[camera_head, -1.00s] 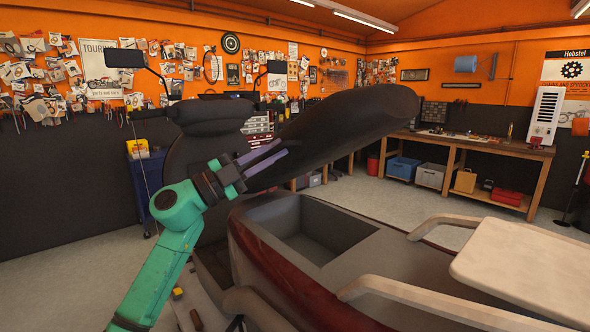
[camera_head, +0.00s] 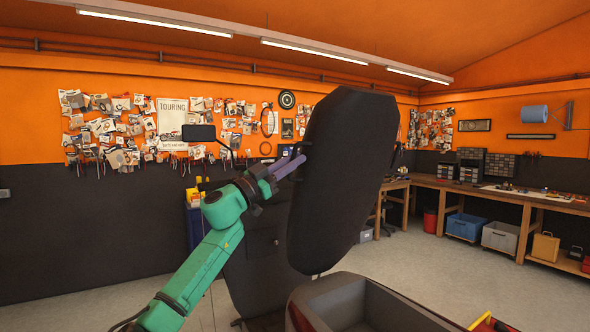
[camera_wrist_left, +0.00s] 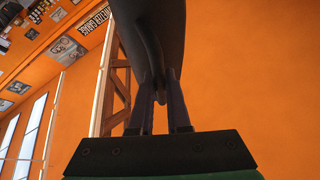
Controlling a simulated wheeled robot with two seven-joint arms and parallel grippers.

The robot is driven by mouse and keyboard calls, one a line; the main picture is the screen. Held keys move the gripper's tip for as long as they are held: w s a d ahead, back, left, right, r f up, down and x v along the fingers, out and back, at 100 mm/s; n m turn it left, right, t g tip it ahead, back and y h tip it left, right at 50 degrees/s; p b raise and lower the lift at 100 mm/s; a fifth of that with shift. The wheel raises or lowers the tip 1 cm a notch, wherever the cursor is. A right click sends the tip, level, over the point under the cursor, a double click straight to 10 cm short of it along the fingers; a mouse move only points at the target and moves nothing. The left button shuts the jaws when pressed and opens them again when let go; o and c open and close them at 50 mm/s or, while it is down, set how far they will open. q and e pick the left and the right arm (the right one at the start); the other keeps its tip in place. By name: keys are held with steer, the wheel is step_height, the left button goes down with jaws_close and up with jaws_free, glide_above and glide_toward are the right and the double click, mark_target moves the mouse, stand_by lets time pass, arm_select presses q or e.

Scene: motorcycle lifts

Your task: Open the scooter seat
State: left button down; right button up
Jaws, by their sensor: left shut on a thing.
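The black scooter seat (camera_head: 340,180) is raised steeply, close to upright, in the head view. Below it the scooter's grey storage well (camera_head: 350,305) shows uncovered at the bottom edge. My left gripper (camera_head: 293,163), with purple fingers on a green arm, is at the left edge of the seat, near its upper half. In the left wrist view the fingers (camera_wrist_left: 161,105) are shut on the edge of the dark seat (camera_wrist_left: 150,35). My right gripper is not in view.
The scooter's dark front shield (camera_head: 258,275) and a mirror (camera_head: 198,133) stand behind my left arm. A workbench (camera_head: 500,195) with bins beneath runs along the right wall. The floor between is clear.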

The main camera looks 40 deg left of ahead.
arm_select(q)
steer(key=shift+w, duration=0.15)
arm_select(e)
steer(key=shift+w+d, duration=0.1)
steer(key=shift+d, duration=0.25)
arm_select(q)
steer(key=c, duration=0.9)
jaws_free()
steer(key=shift+a, duration=0.1)
steer(key=shift+a+f, duration=0.1)
steer(key=shift+a, duration=0.05)
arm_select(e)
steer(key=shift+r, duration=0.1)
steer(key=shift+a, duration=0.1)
arm_select(q)
steer(key=shift+s+f+b, duration=0.25)
steer(key=shift+b, duration=0.15)
steer(key=b+v, duration=1.4)
steer(key=b, duration=0.2)
steer(key=shift+a+r, duration=0.1)
steer(key=shift+r, duration=0.05)
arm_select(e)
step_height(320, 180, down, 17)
